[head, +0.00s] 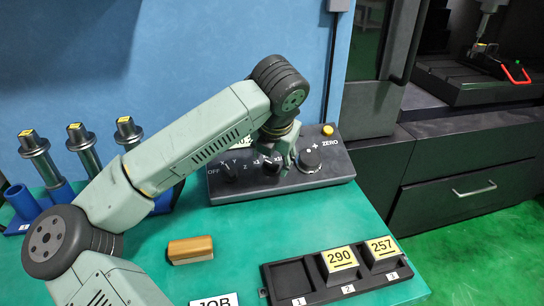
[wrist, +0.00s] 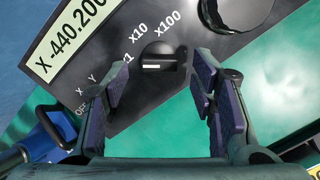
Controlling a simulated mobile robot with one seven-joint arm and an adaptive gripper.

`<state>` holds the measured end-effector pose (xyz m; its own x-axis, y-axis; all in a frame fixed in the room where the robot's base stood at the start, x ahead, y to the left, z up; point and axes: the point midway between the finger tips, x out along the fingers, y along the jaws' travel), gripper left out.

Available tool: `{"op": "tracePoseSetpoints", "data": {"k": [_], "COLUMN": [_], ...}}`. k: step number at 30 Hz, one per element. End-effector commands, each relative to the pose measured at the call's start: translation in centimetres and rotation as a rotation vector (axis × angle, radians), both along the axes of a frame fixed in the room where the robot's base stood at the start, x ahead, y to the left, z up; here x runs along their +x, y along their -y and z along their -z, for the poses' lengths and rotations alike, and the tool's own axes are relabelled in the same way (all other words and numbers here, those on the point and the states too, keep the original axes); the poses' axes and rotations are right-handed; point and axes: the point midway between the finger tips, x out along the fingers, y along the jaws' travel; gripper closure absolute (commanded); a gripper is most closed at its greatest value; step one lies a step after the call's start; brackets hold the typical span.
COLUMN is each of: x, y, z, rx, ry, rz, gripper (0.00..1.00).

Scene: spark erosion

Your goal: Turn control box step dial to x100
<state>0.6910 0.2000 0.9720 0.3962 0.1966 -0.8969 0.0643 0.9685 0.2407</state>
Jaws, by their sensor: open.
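The black control box (head: 332,172) stands at the back of the green table. Its step dial (wrist: 160,58) is a small black knob in the wrist view, with x1, x10 and x100 printed around it. The dial's white mark lies on its left half, on the side of the partly hidden x1 label. My gripper (wrist: 161,85) is open, its dark pads to the left and right of the dial and apart from it. In the head view, my gripper (head: 285,158) hangs over the middle of the box and partly hides the step dial.
The axis dial (head: 229,172) is left of the step dial, the larger round knob (head: 309,160) right, and a yellow button (head: 328,130) at the back. A wooden block (head: 190,250) and numbered tray (head: 290,275) lie in front. Tool holders (head: 80,145) stand left.

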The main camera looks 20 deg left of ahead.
Motion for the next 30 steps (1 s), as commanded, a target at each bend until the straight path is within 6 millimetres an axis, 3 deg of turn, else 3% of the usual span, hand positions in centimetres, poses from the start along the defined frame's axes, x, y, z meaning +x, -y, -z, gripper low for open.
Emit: {"op": "tracePoseSetpoints", "data": {"k": [6, 16, 30], "x": [0.9, 1.0, 1.0], "y": [-0.4, -0.5, -0.5], "z": [1.9, 2.3, 2.3], "rx": [-0.001, 0.0, 0.0], "ry": [0.0, 0.001, 0.0], "rz": [0.001, 0.001, 0.001], "gripper": [0.48, 0.48, 0.8]}}
